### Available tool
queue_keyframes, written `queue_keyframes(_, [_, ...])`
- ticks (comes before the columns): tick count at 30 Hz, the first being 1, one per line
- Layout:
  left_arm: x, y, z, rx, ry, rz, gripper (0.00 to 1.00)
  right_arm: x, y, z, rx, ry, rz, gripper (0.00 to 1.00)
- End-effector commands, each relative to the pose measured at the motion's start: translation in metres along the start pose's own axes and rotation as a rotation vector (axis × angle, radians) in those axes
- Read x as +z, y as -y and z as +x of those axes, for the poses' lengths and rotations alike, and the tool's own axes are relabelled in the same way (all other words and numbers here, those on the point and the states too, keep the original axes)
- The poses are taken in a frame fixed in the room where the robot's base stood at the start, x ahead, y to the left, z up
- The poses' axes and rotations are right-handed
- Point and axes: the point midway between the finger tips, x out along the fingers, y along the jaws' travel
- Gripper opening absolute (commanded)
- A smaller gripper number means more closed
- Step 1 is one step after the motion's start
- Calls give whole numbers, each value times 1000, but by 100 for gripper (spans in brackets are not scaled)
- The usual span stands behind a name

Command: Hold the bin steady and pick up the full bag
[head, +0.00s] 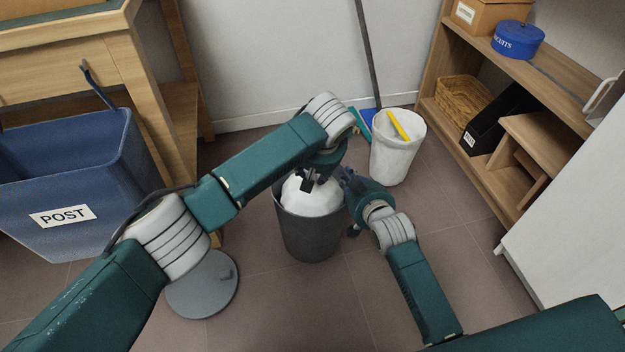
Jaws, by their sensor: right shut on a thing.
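The dark grey bin (310,240) stands upright on the floor in the middle of the head view. The full white bag (312,200) sits inside it, its rounded top bulging at the rim. My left gripper (309,182) points down at the top of the bag, its dark fingers against or just above it. Whether they are closed on the bag cannot be told. My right gripper (347,182) is at the bin's right rim and is shut on it. The arms hide the far rim and part of the bag's top.
A grey round lid (203,286) lies front left. The blue POST crate (60,180) is left, shelves (500,205) right.

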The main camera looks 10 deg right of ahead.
Motion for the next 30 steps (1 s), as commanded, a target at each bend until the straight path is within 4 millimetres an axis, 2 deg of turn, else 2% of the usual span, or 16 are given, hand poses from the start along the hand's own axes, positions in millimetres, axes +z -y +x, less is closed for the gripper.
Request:
queue_keyframes(1, [-3, -1, -4, 3, -4, 0, 0, 10, -3, 0, 5, 21, -5, 0])
queue_keyframes(10, [-4, -1, -7, 3, -5, 0, 0, 10, -3, 0, 6, 21, -6, 0])
queue_keyframes(12, [-4, -1, -7, 3, -5, 0, 0, 10, -3, 0, 6, 21, -6, 16])
queue_keyframes(14, [-4, -1, -7, 3, -5, 0, 0, 10, -3, 0, 5, 20, -5, 28])
queue_keyframes(25, [-5, -2, -8, 5, -7, 0, 0, 4, -1, -3, 2, 10, -2, 29])
queue_keyframes(30, [-5, -2, -8, 5, -7, 0, 0, 5, -1, -19, 3, 11, -2, 29])
